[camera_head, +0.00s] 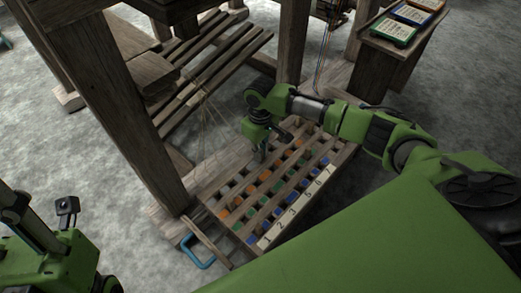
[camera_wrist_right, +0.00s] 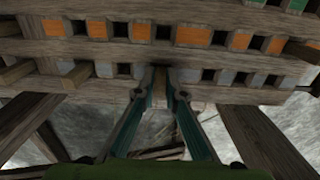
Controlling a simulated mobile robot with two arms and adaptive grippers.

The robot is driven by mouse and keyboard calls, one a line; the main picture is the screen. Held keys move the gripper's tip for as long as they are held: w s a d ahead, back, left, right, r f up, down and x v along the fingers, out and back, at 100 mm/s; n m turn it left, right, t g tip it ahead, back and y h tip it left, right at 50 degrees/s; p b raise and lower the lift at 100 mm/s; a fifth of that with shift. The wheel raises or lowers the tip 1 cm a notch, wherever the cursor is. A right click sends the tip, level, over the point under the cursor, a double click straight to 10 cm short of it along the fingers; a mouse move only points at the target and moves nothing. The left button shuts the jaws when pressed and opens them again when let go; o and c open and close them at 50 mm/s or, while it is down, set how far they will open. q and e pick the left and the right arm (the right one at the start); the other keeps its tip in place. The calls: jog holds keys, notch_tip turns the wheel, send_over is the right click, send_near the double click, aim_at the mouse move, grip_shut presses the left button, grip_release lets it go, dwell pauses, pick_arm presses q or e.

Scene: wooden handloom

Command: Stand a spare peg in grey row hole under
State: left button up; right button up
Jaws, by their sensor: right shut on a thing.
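A slanted wooden peg board (camera_head: 222,192) shows in the head view, with rows of holes marked by coloured squares and a numbered white strip (camera_head: 290,212) along its near edge. My right gripper (camera_head: 262,157) is over the board's far side. In the wrist view the right gripper (camera_wrist_right: 167,76) is shut on a small wooden peg (camera_wrist_right: 159,78), mostly hidden between the fingertips, at the grey row (camera_wrist_right: 225,77). I cannot tell whether its end is inside a hole. The orange row (camera_wrist_right: 188,36) lies above the grey one. My left arm shows at lower left; its fingers are out of view.
Thick loom posts (camera_head: 130,110) and slats (camera_head: 215,70) stand close behind the board. A blue handle (camera_head: 192,252) is at its lower left. A side bench with trays (camera_head: 392,30) is at upper right.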

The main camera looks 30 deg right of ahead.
jog(key=o, duration=0.8)
notch_tip(320, 180, up, 12)
